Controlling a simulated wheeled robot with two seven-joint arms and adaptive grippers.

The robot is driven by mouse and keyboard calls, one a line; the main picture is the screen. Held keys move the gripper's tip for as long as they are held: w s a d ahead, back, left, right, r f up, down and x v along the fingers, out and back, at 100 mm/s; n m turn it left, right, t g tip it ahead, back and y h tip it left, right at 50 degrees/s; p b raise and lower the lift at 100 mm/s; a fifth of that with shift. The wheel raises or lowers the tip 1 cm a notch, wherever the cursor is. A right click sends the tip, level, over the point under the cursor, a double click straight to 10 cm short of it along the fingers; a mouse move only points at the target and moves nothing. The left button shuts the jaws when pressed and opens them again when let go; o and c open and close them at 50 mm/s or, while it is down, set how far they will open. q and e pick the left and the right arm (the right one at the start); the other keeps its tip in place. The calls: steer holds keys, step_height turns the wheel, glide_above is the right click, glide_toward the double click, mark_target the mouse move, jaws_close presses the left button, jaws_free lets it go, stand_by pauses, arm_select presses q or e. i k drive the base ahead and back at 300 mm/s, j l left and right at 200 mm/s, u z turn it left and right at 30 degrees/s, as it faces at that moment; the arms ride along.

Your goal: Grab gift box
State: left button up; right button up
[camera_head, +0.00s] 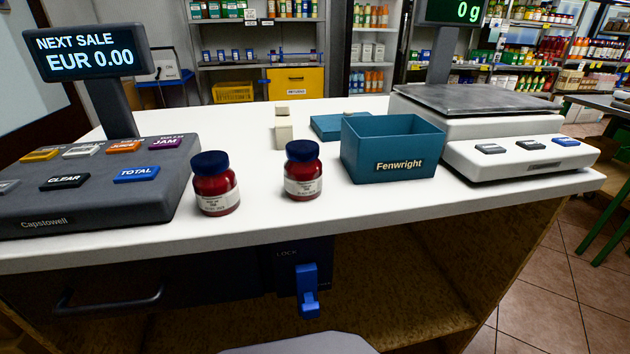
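A teal open-topped gift box (392,148) with a "Fenwright" label stands upright on the white counter, right of centre. A flat teal piece, perhaps its lid (328,126), lies on the counter behind it to the left. The part of the box's inside that shows looks empty; its floor is hidden by the front wall. Neither of my grippers is in view.
Two jars (216,184) (303,170) stand left of the box near the front edge. A cash register (95,180) is at left, a scale (480,125) close at right. A small beige object (283,128) stands behind. The white counter (270,225) is clear in front.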

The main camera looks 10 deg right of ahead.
mark_target(392, 148)
steer(key=k+z, duration=0.35)
steer(key=k+l+z, duration=0.15)
steer(key=z, duration=0.25)
steer(key=k+l+z, duration=0.35)
steer(key=j, duration=0.1)
